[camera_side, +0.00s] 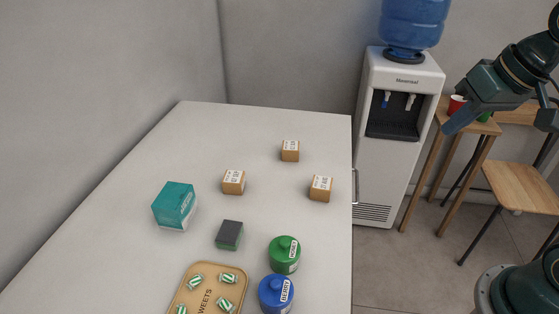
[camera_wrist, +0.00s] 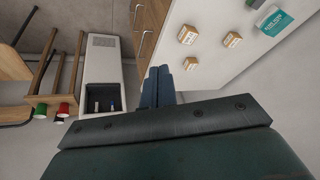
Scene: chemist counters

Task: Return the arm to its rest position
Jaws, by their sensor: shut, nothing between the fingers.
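The dark green arm bends at the right edge of the side view.
The counter bears several small cardboard boxes (camera_side: 320,188), a teal box (camera_side: 174,205), a dark sponge (camera_side: 229,235), a green jar (camera_side: 284,255), a blue jar (camera_side: 276,294) and a sweets tray (camera_side: 185,295). A water cooler (camera_side: 378,181) and wooden stool (camera_side: 525,187) stand beyond.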

